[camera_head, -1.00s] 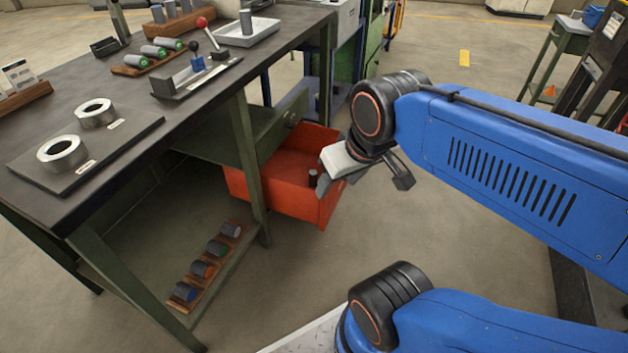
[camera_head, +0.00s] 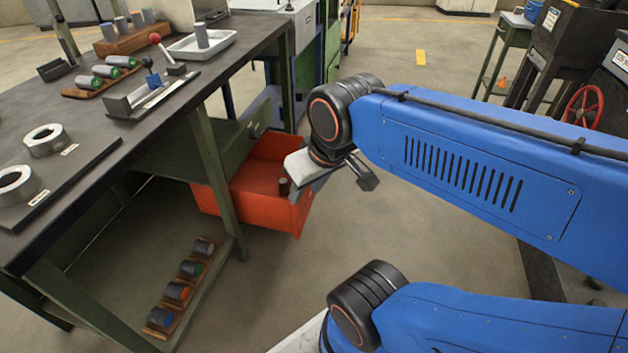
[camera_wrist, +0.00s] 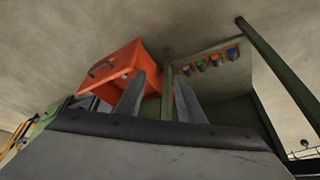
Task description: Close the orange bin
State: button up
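The orange bin (camera_head: 255,212) is an open-topped box hanging below the workbench, pulled out past its right side, with its inside exposed. In the wrist view the bin (camera_wrist: 122,88) lies at the upper left, with a dark handle (camera_wrist: 100,68) on one face. My gripper (camera_wrist: 160,75) has its two fingers apart with nothing between them. In the head view the light-grey end of my arm overlaps the bin's right rim; I cannot tell whether it touches. A small dark piece (camera_head: 283,187) shows at the bin's inside right; I cannot tell what it is.
The workbench (camera_head: 70,160) carries metal rings, a lever fixture (camera_head: 150,95) and a white tray (camera_head: 200,46). A rack of coloured cylinders (camera_head: 180,292) sits on its low shelf. A green bench leg (camera_head: 217,180) stands before the bin. Floor right of the bin is clear.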

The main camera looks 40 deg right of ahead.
jog(key=shift+w+f, duration=0.1)
jog(key=shift+w, duration=0.05)
jog(key=c, duration=0.5)
jog(key=shift+w+f+m+g, duration=0.15)
jog(key=shift+w+m+g, duration=0.1)
jog(key=shift+m+g, duration=0.05)
grip_shut()
jog(key=w+d+f+m+g+y, duration=0.1)
jog(key=w+d+f+m+y, duration=0.5)
jog(key=w, duration=0.4)
jog(key=w+d+f+m+g+y, duration=0.1)
jog(key=w+d+f+m+y, duration=0.45)
jog(key=w+m, duration=0.35)
jog(key=w+d+f+m+t, duration=0.1)
jog(key=d+f+m+t, duration=0.4)
jog(key=d, duration=0.4)
jog(key=w+d+f+m+t, duration=0.1)
jog(key=d+f+m+t, duration=0.25)
jog(key=d+f, duration=0.5)
jog(key=w+d+f+m+t, duration=0.1)
jog(key=d+f+m+t, duration=0.35)
jog(key=d, duration=0.65)
jog(key=shift+g+h, duration=0.25)
jog(key=shift+g, duration=0.25)
jog(key=x, duration=1.4)
jog(key=shift+f, duration=0.35)
